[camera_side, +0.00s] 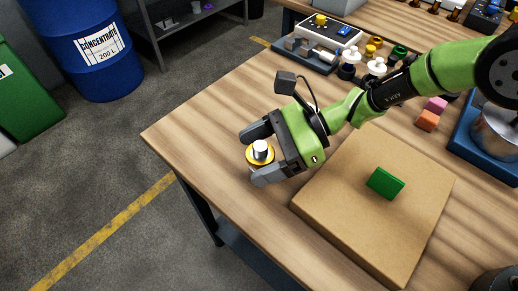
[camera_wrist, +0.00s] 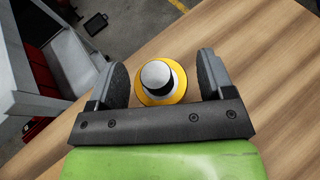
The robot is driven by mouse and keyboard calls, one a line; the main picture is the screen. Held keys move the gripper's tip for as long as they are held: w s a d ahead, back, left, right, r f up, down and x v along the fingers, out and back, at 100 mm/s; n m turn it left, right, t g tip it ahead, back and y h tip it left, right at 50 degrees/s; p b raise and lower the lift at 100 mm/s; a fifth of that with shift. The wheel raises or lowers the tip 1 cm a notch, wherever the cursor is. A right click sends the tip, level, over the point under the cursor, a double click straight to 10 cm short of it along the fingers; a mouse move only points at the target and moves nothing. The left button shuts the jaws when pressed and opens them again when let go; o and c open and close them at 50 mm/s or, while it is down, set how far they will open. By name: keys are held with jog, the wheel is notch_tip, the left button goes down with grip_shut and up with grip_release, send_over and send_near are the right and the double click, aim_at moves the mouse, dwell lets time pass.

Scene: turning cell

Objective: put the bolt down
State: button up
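A silver, round-topped piece with a yellow ring around it (camera_side: 261,148) is between the fingers of my gripper (camera_side: 264,155) in the side view. I cannot tell for sure that it is the bolt. The wrist view shows the same piece (camera_wrist: 157,78) from above, with a dark patch on its top. My gripper (camera_wrist: 163,82) is open around it, with a gap on both sides. The piece seems to stand upright on the wooden table (camera_side: 205,120), though its foot is hidden.
A brown board (camera_side: 345,225) bearing a green block (camera_side: 386,183) lies right of my gripper. Pink and orange blocks (camera_side: 427,120), white-topped pieces (camera_side: 376,66) and a control box (camera_side: 330,32) stand farther back. The table's left part is clear.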

jog(key=shift+r, duration=0.15)
jog(key=v, duration=1.2)
jog(key=s+d+r+n+t+h, duration=0.1)
jog(key=s+d+r+n+h, duration=0.15)
jog(key=d+r+n, duration=0.4)
jog(key=s+d+r+n+t+h, duration=0.1)
jog(key=s+d+r+t+h, duration=0.15)
jog(key=r, duration=0.75)
jog(key=s+d+r+n+t+h, duration=0.2)
jog(key=s+d+t+h, duration=0.1)
jog(key=s+d, duration=0.3)
jog(key=s+d+r+n+t+h, duration=0.2)
jog(key=s+d+r+t+h, duration=0.1)
jog(key=s+d, duration=0.3)
jog(key=shift+d, duration=0.7)
